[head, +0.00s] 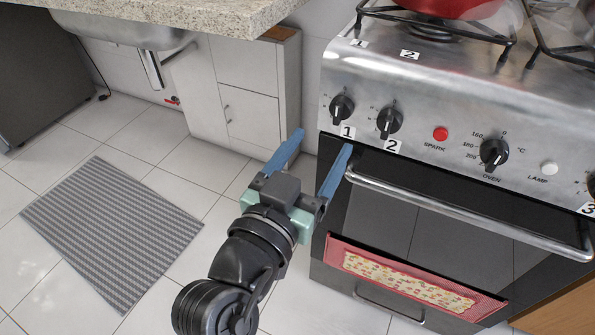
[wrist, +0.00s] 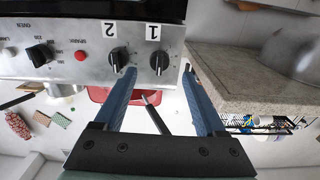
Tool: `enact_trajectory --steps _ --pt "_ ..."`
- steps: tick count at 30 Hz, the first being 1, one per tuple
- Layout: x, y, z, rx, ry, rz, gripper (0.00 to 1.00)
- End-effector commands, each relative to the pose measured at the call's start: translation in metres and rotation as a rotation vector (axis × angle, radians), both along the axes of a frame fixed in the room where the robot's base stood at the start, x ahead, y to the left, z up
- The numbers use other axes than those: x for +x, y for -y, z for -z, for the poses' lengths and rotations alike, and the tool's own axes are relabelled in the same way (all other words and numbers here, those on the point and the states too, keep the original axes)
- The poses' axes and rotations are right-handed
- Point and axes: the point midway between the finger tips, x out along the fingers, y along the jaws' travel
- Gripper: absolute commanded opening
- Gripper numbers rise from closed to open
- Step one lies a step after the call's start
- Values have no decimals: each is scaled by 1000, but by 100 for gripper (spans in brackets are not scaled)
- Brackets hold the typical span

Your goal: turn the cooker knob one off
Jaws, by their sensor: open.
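Cooker knob one (head: 342,107) is a black round knob with a raised grip at the left end of the steel control panel, above a white "1" label. Its grip looks close to upright in the head view. My gripper (head: 323,141) is open, its two blue fingers pointing at the panel, below and left of the knob in that view. In the wrist view, where the labels appear upside down, knob one (wrist: 160,62) shows between the fingertips (wrist: 159,72). The fingers look apart from the knob, though the gap is hard to judge.
Knob two (head: 389,122) sits close to the right of knob one. Further right are a red spark button (head: 440,134) and the oven knob (head: 494,153). The oven handle (head: 460,209) juts out below. A stone counter (head: 190,14) stands at the left.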

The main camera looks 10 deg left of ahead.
Motion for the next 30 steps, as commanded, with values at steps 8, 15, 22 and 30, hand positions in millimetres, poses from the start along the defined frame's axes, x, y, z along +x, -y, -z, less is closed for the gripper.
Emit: enact_trajectory --steps 8,15,22,30 --pt "-48 -16 1 0 -2 -2 73" --pt "-63 -20 0 1 0 1 73" --pt "-63 -20 0 1 1 1 73" --pt "-62 -20 -1 2 2 0 73"
